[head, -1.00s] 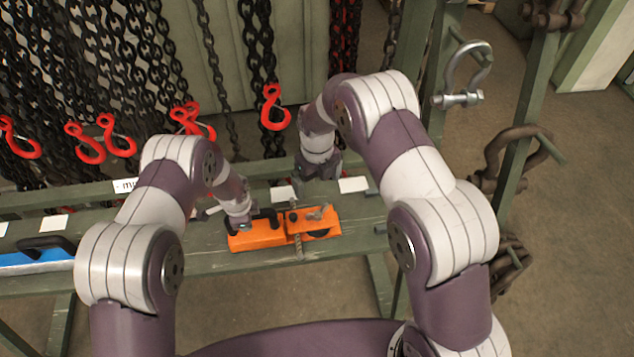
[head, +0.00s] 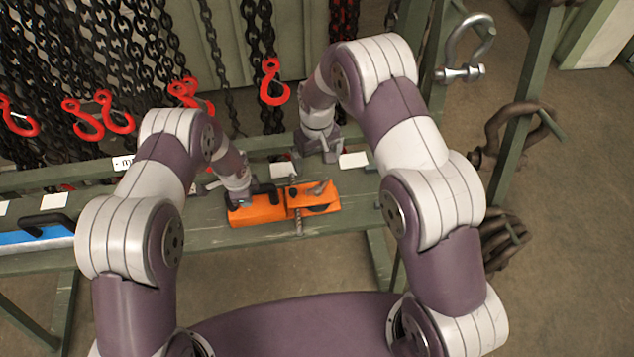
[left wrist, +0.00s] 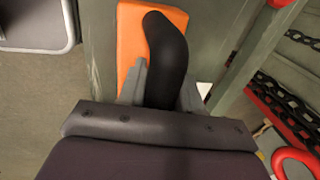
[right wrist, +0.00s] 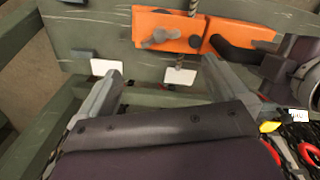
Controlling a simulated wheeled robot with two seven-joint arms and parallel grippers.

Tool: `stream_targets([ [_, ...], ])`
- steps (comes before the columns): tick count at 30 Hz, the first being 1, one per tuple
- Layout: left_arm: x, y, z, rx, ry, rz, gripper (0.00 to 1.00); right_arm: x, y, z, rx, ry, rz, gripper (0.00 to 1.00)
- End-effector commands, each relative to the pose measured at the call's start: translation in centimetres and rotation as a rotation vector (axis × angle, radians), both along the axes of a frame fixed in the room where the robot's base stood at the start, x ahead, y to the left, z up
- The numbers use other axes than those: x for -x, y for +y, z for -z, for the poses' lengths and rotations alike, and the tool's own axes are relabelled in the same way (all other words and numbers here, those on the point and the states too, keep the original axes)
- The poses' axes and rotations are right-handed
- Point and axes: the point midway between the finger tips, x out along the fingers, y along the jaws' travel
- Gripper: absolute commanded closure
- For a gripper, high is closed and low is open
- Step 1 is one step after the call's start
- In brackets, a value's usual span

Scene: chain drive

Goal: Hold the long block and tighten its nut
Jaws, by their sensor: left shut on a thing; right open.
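The long orange block (head: 270,209) lies on the green bench, with a black handle (head: 263,191) on its left part. A grey lever-like piece, perhaps the nut (head: 320,188), sits on its right part; it also shows in the right wrist view (right wrist: 160,38). A grey rod or chain (head: 298,222) crosses the block's middle. My left gripper (head: 238,199) is shut on the black handle, which stands between its fingers in the left wrist view (left wrist: 163,80). My right gripper (head: 320,155) is open and empty, behind the block and apart from it. Its spread fingers (right wrist: 163,72) face the block.
Black chains with red hooks (head: 275,82) hang behind the bench (head: 170,232). A blue block (head: 35,238) with a black handle lies at the left. White labels (head: 354,160) lie along the bench. A large shackle (head: 465,50) hangs on the frame at the right.

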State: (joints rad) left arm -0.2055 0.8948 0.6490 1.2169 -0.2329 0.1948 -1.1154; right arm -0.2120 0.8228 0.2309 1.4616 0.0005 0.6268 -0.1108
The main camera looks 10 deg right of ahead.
Motion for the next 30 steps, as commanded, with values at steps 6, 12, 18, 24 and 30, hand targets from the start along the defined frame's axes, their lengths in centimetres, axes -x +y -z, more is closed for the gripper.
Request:
stream_targets([
  [6, -0.2, 0.0, -0.2, 0.001, -0.004, -0.001, 1.00, 0.0, 0.0, 1.5, 0.000, 0.003, -0.129, 0.00],
  [12, -0.2, 0.0, -0.2, 0.001, -0.005, -0.001, 1.00, 0.1, 0.0, 6.5, 0.000, 0.004, -0.127, 0.00],
  [18, -0.2, 0.0, -0.2, 0.001, -0.004, -0.001, 1.00, 0.0, 0.0, 10.5, 0.000, 0.002, -0.126, 0.00],
  [24, -0.2, 0.0, -0.2, 0.001, -0.004, -0.001, 1.00, 0.0, 0.0, 12.0, 0.000, -0.001, -0.126, 0.00],
  [30, -0.2, 0.0, -0.1, 0.001, -0.004, -0.001, 1.00, 0.0, 0.0, 12.0, 0.000, -0.001, -0.125, 0.00],
])
